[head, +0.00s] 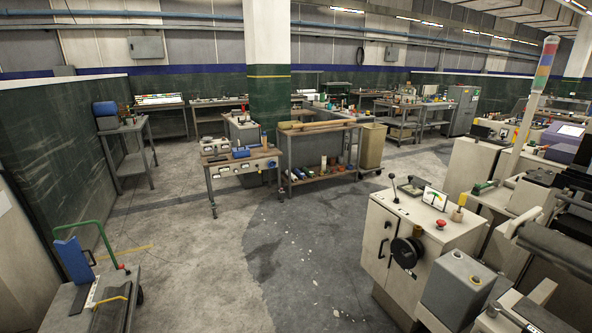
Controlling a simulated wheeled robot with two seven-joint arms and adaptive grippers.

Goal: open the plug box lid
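I cannot tell for certain which thing is the plug box. A closed grey box (146,47) hangs on the far wall at the upper left. A grey metal box (457,285) with small round parts on top stands at the lower right, beside the cream machine cabinet. A small workbench (240,167) in the middle carries a blue item and small boxes, too small to make out. Neither of my grippers is in view.
A cream cabinet (375,245) with a black handwheel (406,252) and a red button stands at the right. A cart (105,290) with a green handle is at the lower left. A pillar (268,70) rises behind the workbench. The central floor (230,240) is clear.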

